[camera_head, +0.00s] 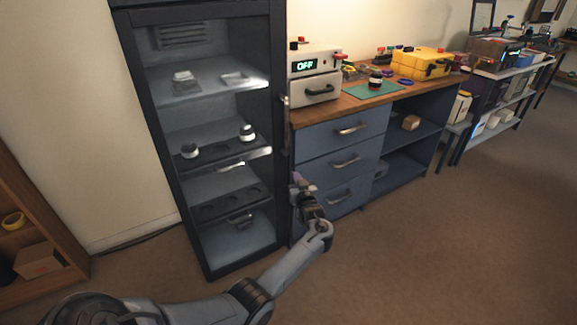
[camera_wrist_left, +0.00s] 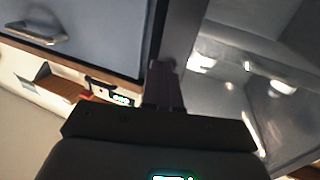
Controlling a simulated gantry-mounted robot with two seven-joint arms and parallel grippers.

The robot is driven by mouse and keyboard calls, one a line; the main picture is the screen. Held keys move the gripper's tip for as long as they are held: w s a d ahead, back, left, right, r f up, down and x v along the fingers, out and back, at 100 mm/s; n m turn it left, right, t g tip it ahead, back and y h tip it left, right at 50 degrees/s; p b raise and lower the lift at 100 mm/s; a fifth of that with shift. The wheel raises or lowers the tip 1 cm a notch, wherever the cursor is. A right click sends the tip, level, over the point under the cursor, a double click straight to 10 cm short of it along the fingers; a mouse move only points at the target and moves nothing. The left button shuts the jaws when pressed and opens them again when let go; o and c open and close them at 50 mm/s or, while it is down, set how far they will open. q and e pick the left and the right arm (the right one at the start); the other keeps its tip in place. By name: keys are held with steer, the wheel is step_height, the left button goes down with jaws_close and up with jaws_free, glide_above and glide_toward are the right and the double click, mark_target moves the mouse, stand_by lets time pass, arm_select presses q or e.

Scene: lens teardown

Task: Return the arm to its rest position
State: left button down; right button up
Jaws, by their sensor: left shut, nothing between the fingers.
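My left arm comes in from the lower left of the head view and reaches toward the gap between the open cabinet and the blue drawers. My left gripper (camera_head: 298,182) is in front of the right edge of the dark cabinet (camera_head: 155,120). Its fingers are together with nothing between them. In the left wrist view the closed dark fingers (camera_wrist_left: 164,85) stand up in front of the cabinet's edge post. I cannot tell whether they touch it. My right gripper is in neither view.
The cabinet's shelves hold lens parts, two of them black and white (camera_head: 247,133). Blue drawers (camera_head: 340,130) stand beside it under a wooden worktop with a box reading OFF (camera_head: 315,78) and a yellow case (camera_head: 421,64). A wooden shelf (camera_head: 40,225) stands at left. The floor at right is clear.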

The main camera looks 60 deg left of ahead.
arm_select(q)
steer(key=s+d+f+m+t+h+p, duration=0.2)
steer(key=s+d+m+h+p, duration=0.15)
steer(key=s+d+p, duration=0.4)
steer(key=s+d+f+m+t+h+p, duration=0.1)
steer(key=s+d+m+t+h+p, duration=0.1)
steer(key=s+d+m+p, duration=0.4)
steer(key=s+d+r+m+h+p, duration=0.1)
steer(key=s+d+r+h+p, duration=0.15)
steer(key=d, duration=0.45)
steer(key=s+d+r+m+h+p, duration=0.1)
steer(key=s+d+r+h+p, duration=0.15)
steer(key=d, duration=0.55)
steer(key=s+d+r+m+h+p, duration=0.1)
steer(key=s+d+h+p, duration=0.2)
steer(key=d, duration=0.4)
steer(key=s+d+r+m+g+h, duration=0.45)
steer(key=s+d+r, duration=0.25)
steer(key=d+r, duration=0.35)
step_height(320, 180, up, 37)
steer(key=s+p, duration=0.1)
steer(key=p, duration=3.7)
steer(key=shift+d+g, duration=0.15)
steer(key=shift+g, duration=0.3)
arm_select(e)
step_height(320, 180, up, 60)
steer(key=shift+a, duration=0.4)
